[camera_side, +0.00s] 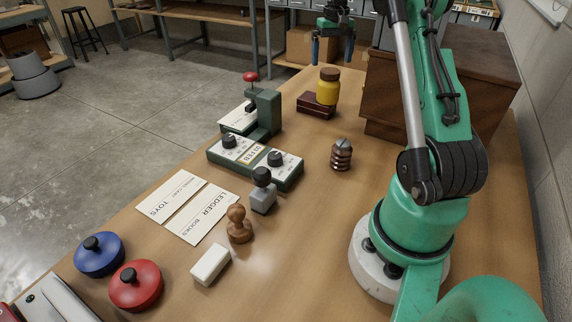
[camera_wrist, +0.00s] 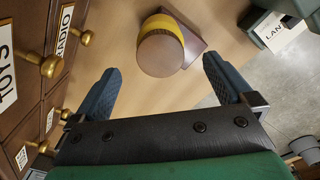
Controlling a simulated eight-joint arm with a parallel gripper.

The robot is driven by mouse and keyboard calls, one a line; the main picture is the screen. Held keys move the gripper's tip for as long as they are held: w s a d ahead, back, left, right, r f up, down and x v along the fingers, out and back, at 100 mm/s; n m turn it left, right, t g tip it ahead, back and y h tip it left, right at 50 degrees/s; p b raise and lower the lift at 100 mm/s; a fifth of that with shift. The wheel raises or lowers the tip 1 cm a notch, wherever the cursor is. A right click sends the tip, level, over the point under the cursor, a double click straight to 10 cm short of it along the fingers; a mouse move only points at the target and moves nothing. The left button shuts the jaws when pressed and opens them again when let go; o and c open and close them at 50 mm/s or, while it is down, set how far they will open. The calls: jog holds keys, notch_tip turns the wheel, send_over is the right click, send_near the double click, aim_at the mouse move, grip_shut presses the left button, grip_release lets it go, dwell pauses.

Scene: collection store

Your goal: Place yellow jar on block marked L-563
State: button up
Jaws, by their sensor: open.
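The yellow jar (camera_side: 327,92) has a brown lid and stands upright at the far part of the table.
A dark wooden cabinet (camera_side: 438,62) with labelled drawers stands right of the jar. A green stamping device (camera_side: 267,112), a knobbed control box (camera_side: 250,158) and a ribbed weight (camera_side: 342,155) are nearer. Labelled cards, stamps and round red and blue lidded things occupy the front left.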

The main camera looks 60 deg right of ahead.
notch_tip(320, 180, up, 5)
jog(key=w+a+r+n+t+h, duration=0.1)
jog(key=w+a+n+t, duration=0.15)
jog(key=a, duration=0.75)
jog(key=w+a+r+n+t+h, duration=0.1)
jog(key=w+a+n, duration=0.15)
jog(key=a, duration=0.65)
jog(key=s+a+f+n+t+y, duration=0.1)
jog(key=s+a+f+n+t, duration=0.1)
jog(key=a, duration=0.6)
jog(key=s+a+f+n+t+y, duration=0.1)
jog(key=s+a+f, duration=0.3)
jog(key=a, duration=0.4)
jog(key=shift+s+f+n+t, duration=0.15)
jog(key=shift+f+n+t, duration=0.2)
jog(key=shift+f+n, duration=0.25)
